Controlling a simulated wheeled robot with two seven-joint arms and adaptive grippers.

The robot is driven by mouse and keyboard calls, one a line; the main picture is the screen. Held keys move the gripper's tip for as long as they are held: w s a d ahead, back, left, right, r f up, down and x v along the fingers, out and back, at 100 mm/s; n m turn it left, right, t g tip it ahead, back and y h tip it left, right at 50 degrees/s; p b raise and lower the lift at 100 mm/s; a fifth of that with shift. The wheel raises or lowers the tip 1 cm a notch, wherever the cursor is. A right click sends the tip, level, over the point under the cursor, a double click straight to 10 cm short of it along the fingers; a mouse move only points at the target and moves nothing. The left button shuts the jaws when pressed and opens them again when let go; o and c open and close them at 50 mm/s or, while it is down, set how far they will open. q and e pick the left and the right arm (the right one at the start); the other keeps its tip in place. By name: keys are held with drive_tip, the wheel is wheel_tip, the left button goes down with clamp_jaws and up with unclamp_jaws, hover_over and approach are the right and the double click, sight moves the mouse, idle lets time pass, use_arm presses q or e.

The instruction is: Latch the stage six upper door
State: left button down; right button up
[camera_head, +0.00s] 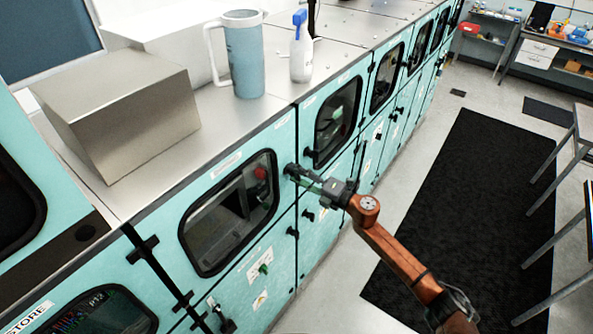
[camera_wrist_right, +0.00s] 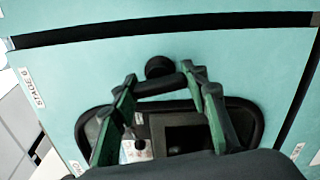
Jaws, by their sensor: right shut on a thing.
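The stage six upper door (camera_head: 278,148) is a teal panel with a dark-framed window, and it looks flush with the cabinet front. Its label shows at the left in the right wrist view (camera_wrist_right: 32,87), partly legible. The black latch handle (camera_head: 290,171) is at the door's right edge; its round knob and bar also show in the right wrist view (camera_wrist_right: 160,68). My right gripper (camera_head: 302,177) is at this handle, its green fingers (camera_wrist_right: 160,80) on either side of the black bar and shut on it. Whether the latch is engaged cannot be told. My left gripper is out of view.
A blue pitcher (camera_head: 244,62), a spray bottle (camera_head: 301,55) and a metal box (camera_head: 120,115) stand on the cabinet top. More teal doors with black handles run along the row. A dark mat (camera_head: 470,200) lies on the clear floor at right, beside table legs.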

drive_tip(key=shift+w+d+r+m+p, duration=0.1)
drive_tip(key=shift+m+p, duration=0.5)
drive_tip(key=shift+m, duration=0.5)
drive_tip(key=o, duration=1.2)
drive_tip(key=shift+c, duration=0.2)
drive_tip(key=v, duration=1.2)
